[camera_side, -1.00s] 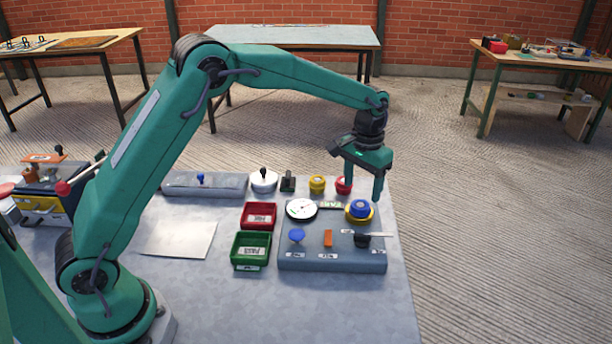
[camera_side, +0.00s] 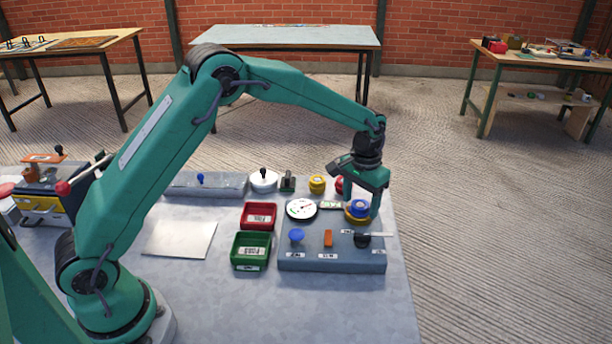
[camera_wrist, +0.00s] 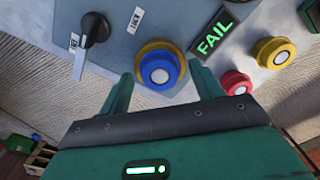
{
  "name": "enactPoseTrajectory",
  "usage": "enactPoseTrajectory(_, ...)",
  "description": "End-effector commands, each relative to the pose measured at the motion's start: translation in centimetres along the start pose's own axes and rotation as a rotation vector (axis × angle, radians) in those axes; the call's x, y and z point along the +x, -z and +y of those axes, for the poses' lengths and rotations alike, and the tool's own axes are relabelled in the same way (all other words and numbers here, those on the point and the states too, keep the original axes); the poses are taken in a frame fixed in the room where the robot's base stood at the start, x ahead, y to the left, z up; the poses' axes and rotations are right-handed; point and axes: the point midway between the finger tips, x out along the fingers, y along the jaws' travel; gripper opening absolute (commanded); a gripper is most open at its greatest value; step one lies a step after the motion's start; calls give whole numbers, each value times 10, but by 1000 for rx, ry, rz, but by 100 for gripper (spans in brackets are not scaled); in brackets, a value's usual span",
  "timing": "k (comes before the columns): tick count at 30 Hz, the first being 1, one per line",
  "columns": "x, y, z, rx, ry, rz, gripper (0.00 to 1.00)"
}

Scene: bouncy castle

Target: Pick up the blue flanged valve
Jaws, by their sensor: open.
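The blue flanged valve (camera_side: 359,206) is a round blue piece with a pale centre. It sits in a yellow ring at the back right of the grey panel (camera_side: 300,264). In the wrist view the valve (camera_wrist: 157,68) lies between the two green fingers, with a gap showing on each side. My gripper (camera_side: 361,209) is open and low over the valve, pointing down. In the side view one finger stands just right of the valve and partly covers it; the other finger is hard to make out. In the wrist view my gripper (camera_wrist: 161,77) holds nothing.
A gauge (camera_side: 301,208), a lit FAIL sign (camera_wrist: 213,33) and a black-knobbed lever (camera_wrist: 96,29) are near the valve. Yellow (camera_side: 317,184) and red (camera_side: 340,185) round pieces stand behind the panel. Red (camera_side: 259,206) and green (camera_side: 236,264) bins stand left.

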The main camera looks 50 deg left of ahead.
Motion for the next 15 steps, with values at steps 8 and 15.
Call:
enactPoseTrajectory(8, 0, 0, 0, 0, 0, 0, 19)
enactPoseTrajectory(15, 0, 0, 0, 0, 0, -1, 16)
